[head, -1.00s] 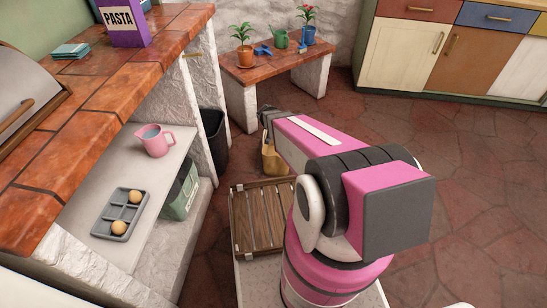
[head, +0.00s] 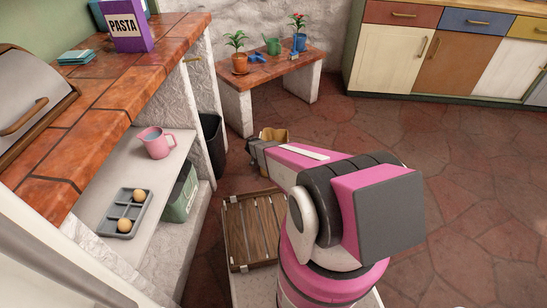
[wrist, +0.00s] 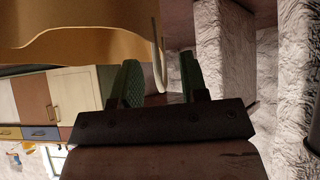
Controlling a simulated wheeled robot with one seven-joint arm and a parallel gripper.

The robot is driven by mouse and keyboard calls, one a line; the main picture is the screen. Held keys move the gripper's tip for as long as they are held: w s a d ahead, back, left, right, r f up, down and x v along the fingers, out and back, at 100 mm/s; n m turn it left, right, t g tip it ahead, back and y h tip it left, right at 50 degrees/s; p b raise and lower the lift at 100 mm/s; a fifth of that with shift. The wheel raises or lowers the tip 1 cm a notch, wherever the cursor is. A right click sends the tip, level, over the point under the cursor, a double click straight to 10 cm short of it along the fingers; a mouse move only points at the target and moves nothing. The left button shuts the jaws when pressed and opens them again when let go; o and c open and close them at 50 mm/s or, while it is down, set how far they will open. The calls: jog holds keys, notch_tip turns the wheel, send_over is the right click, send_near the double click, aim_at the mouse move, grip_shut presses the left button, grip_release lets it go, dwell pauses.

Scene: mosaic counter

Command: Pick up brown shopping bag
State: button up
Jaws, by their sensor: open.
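The brown shopping bag (head: 276,133) shows in the head view just beyond the end of my arm, its lower part hidden by the arm. My gripper (head: 252,146) is beside it there, its fingers too small to make out. In the wrist view the bag (wrist: 75,28) fills the top left, close to the camera. My gripper (wrist: 159,68) is open, with green-padded fingers apart. A thin pale loop, likely the bag's handle (wrist: 158,60), shows between the fingers. I cannot tell whether either finger touches it.
A black bin (head: 211,145) stands left of the bag. A low plant bench (head: 270,70) stands behind, and coloured cabinets (head: 400,55) line the back right. The floor to the right is clear.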

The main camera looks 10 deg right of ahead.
jog(key=x, duration=0.5)
jog(key=shift+d, duration=0.3)
